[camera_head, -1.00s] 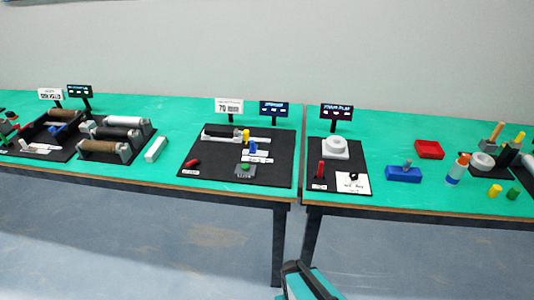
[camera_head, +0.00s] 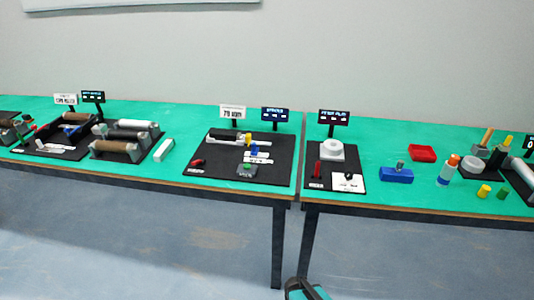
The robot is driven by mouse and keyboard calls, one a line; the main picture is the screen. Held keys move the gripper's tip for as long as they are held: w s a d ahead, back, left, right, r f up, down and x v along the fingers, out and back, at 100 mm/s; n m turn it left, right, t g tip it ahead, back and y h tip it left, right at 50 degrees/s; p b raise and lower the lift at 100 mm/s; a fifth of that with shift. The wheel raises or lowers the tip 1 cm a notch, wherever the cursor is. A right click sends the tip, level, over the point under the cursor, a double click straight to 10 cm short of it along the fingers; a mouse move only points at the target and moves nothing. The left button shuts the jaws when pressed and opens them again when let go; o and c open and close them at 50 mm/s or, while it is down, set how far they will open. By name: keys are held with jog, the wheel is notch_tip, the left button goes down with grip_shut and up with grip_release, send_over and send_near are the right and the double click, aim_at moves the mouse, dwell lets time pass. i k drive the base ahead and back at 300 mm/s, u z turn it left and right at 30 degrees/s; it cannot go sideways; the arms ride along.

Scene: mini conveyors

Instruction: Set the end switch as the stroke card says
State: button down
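The stroke card (camera_head: 232,112) is a white sign, which seems to read 79 mm, standing at the back of a black board (camera_head: 213,175). On this board lie a dark cylinder with a light rail (camera_head: 262,142), a yellow piece (camera_head: 248,138), a blue piece (camera_head: 253,149), a green button on a grey box (camera_head: 247,170) and a red lever (camera_head: 197,163). I cannot tell which piece is the end switch. A dark part with teal (camera_head: 305,290) shows at the bottom edge, probably my arm. My gripper's fingers are not visible.
A dark display (camera_head: 275,114) stands beside the card. Roller units (camera_head: 117,149) stand at left. Floor in front is clear.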

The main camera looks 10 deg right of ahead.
aim_at(255, 149)
jog(key=u, duration=0.15)
jog(key=i, duration=0.95)
jog(key=z, duration=0.05)
